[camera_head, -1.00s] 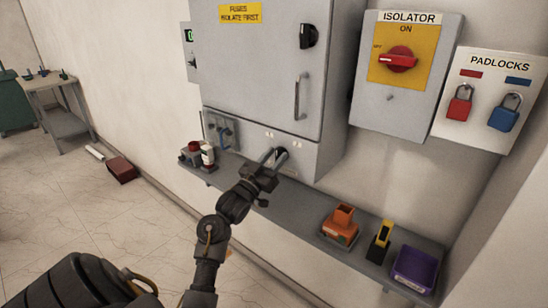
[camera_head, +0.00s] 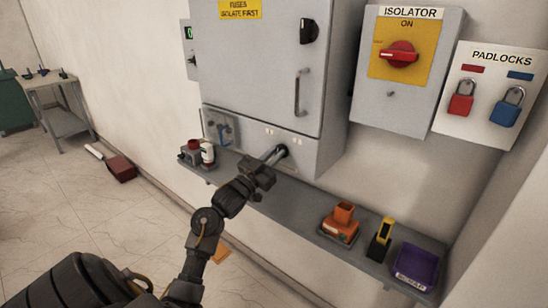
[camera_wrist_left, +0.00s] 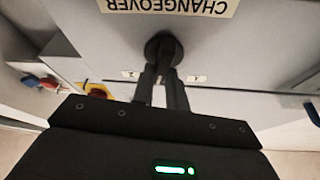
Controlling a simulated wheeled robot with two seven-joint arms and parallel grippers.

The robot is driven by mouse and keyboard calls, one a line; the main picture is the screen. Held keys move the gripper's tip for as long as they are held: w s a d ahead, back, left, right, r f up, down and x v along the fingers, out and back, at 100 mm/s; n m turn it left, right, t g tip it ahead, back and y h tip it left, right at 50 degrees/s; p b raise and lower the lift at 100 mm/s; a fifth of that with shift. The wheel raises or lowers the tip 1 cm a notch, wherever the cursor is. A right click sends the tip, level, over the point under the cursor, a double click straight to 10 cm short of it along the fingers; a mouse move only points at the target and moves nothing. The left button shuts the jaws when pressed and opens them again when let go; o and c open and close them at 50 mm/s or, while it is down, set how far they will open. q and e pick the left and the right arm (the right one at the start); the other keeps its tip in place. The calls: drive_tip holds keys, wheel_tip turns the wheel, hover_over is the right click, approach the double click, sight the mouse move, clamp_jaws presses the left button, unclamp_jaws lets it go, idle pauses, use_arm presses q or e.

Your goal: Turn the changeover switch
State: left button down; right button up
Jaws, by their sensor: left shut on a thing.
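The changeover switch (camera_head: 281,151) is a small dark knob low on the grey cabinet's front. In the left wrist view the dark round knob (camera_wrist_left: 163,47) sits beside an upside-down CHANGEOVER label (camera_wrist_left: 168,6), with small white marks on either side. My left gripper (camera_head: 274,156) reaches it from the front and is shut on it. In the left wrist view the two fingers of my left gripper (camera_wrist_left: 162,75) close around the knob's handle, hiding part of it. Which mark the knob points at cannot be told. My right gripper is not in view.
A grey shelf (camera_head: 290,205) runs below the cabinet, holding a white-and-red container (camera_head: 208,154), an orange holder (camera_head: 341,223), a yellow-and-black tool (camera_head: 381,240) and a purple bin (camera_head: 415,266). The isolator (camera_head: 405,100) and padlock board (camera_head: 490,95) are to the right.

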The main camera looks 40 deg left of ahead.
use_arm(q)
drive_tip(key=shift+d+f+m+g+h+b, duration=0.1)
drive_tip(key=shift+m+g+h+b, duration=0.4)
drive_tip(key=shift+m, duration=0.95)
drive_tip(key=shift+a+r+m+g+h+b, duration=0.15)
drive_tip(key=shift+m+h, duration=0.6)
drive_tip(key=shift+m, duration=0.75)
drive_tip(key=shift+d+f+m+g+h+b, duration=0.15)
drive_tip(key=shift+m+g+h+b, duration=0.35)
drive_tip(key=shift+m, duration=0.95)
drive_tip(key=c, duration=1.4)
unclamp_jaws()
